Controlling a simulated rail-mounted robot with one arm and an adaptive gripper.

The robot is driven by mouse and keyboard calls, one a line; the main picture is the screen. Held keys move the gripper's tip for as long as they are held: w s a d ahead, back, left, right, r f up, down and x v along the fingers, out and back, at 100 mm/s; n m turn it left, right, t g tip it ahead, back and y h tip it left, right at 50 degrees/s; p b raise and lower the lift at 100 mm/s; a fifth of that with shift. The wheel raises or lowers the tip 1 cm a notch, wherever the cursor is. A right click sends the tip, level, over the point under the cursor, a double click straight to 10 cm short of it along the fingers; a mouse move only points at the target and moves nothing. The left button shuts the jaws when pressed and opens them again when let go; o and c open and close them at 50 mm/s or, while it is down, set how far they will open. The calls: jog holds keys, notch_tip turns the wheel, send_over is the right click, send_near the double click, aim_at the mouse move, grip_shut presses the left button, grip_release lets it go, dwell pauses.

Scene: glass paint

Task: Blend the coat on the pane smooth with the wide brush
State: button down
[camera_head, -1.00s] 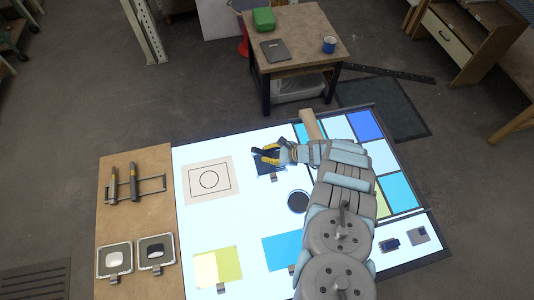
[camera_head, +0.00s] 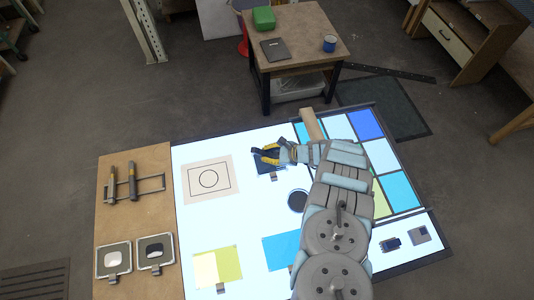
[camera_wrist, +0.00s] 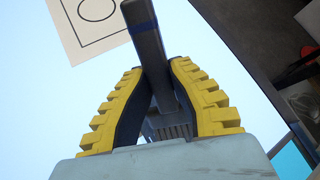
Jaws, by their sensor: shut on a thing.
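In the wrist view, my gripper's yellow and black fingers (camera_wrist: 160,90) are shut on a grey brush handle (camera_wrist: 148,45) with a blue band. The brush tip is out of that view, and I cannot tell whether it touches the pane. Other panes are a half pale, half yellow one (camera_head: 230,264) and a bright blue one (camera_head: 280,249).
A rack (camera_head: 150,184) with two tools and two square trays (camera_head: 114,260) (camera_head: 156,252) are on the brown board at left. A sheet with a circle (camera_head: 209,180) lies left of my gripper. A round dark dish (camera_head: 297,201) sits close to my arm. Coloured glass (camera_head: 398,191) lies at right.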

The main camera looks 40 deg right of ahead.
dwell(0.3)
jog(key=shift+s+d+b, duration=0.25)
jog(key=shift+d+b, duration=0.25)
jog(key=shift+d, duration=0.05)
jog(key=shift+s+d+b, duration=0.25)
jog(key=shift+d+b, duration=0.2)
jog(key=shift+d, duration=0.1)
jog(key=shift+r+p, duration=1.75)
jog(key=shift+r, duration=0.8)
jog(key=shift+f, duration=0.1)
jog(key=shift+w+a+f+b, duration=0.15)
jog(key=shift+a+f+b, duration=0.3)
jog(key=shift+f, duration=0.2)
jog(key=shift+w+a+f+b, duration=0.15)
jog(key=shift+a+f+b, duration=0.25)
jog(key=shift+f, duration=0.3)
jog(key=shift+w+a+f+b, duration=0.15)
jog(key=shift+a+f+b, duration=0.2)
jog(key=shift+f+b, duration=0.25)
